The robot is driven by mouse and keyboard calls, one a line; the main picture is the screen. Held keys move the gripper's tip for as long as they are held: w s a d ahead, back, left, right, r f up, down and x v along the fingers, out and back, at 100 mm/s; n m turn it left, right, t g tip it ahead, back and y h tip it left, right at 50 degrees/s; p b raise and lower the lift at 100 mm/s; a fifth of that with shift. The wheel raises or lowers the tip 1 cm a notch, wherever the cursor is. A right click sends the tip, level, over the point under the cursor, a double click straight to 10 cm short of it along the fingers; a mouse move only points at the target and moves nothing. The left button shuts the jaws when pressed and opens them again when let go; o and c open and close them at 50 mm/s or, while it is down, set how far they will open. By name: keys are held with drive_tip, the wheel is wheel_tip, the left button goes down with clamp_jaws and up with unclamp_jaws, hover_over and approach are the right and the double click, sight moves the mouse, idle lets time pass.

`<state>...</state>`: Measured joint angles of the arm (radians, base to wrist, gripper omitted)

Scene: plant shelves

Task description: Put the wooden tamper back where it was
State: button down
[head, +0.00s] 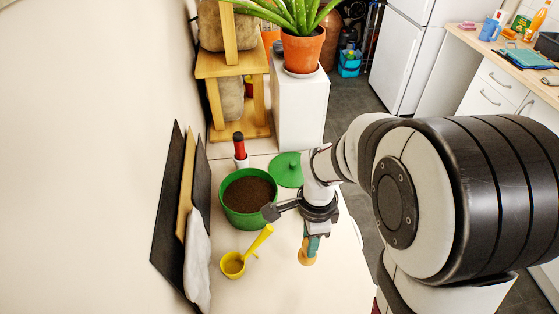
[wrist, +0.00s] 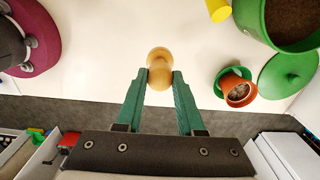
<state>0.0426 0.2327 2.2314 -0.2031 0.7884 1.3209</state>
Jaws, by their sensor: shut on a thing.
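The wooden tamper (wrist: 159,58) is a small, rounded, light-brown piece between the green fingertips of my gripper (wrist: 160,75) in the wrist view. The fingers are shut on it, and its rounded end sticks out past them. In the head view the tamper (head: 306,256) hangs below my gripper (head: 312,238), over the front right of the white tabletop (head: 275,285). I cannot tell whether it touches the surface.
Left of my gripper stand a green soil pot (head: 247,222) and a yellow scoop (head: 233,265). A green lid (head: 285,172) and a red-handled tool (head: 239,145) are farther back. A small terracotta pot (wrist: 228,80) shows in the wrist view. Dark boards (head: 168,215) lean on the left wall.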

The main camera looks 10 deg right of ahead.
drive_tip(key=a+f, duration=0.1)
drive_tip(key=f, duration=0.1)
drive_tip(key=w+a+f, duration=0.1)
drive_tip(key=f, duration=0.1)
drive_tip(key=a+f, duration=0.1)
drive_tip(key=f, duration=0.1)
drive_tip(key=shift+w, duration=0.3)
drive_tip(key=shift+f, duration=0.15)
drive_tip(key=c, duration=0.5)
unclamp_jaws()
wheel_tip(320, 180, up, 13)
drive_tip(key=s+r+n, duration=0.1)
drive_tip(key=s+n, duration=0.3)
drive_tip(key=s, duration=0.2)
drive_tip(key=s+a+r+n+y, duration=0.1)
drive_tip(key=s+n, duration=0.3)
drive_tip(key=s, duration=0.2)
drive_tip(key=s+r+n, duration=0.1)
drive_tip(key=s+n, duration=0.3)
drive_tip(key=s, duration=0.2)
drive_tip(key=shift+s+a+y, duration=0.25)
drive_tip(key=shift+a+y, duration=0.1)
drive_tip(key=shift+y, duration=0.05)
